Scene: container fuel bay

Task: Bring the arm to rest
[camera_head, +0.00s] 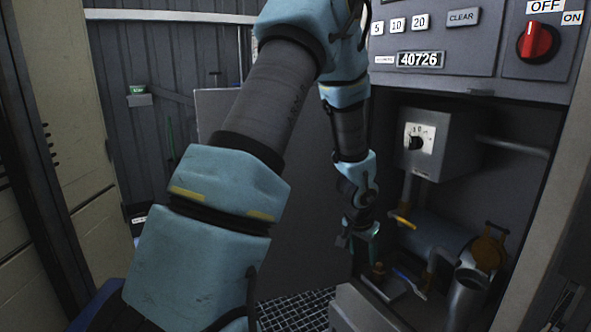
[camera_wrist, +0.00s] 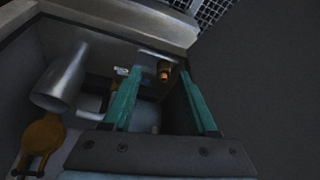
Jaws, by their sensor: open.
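My gripper (camera_head: 361,238) hangs low at the end of my arm, at the left side of the open bay in the head view. In the wrist view, my gripper (camera_wrist: 162,92) shows two green fingers spread apart with nothing held between them. Beyond the fingers lies a small part with an orange-red top (camera_wrist: 165,74), which also shows below my gripper in the head view (camera_head: 379,268). My arm is bent, its upper links crossing the middle of the head view and hiding part of the back wall.
The bay holds a grey dial box (camera_head: 422,142), a metal cylinder (camera_head: 467,296), an orange-brown round fitting (camera_head: 488,250) and a yellow lever (camera_head: 403,221). Above are a numeric display (camera_head: 420,59), buttons and a red rotary switch (camera_head: 537,41). A floor grating (camera_head: 295,310) lies below.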

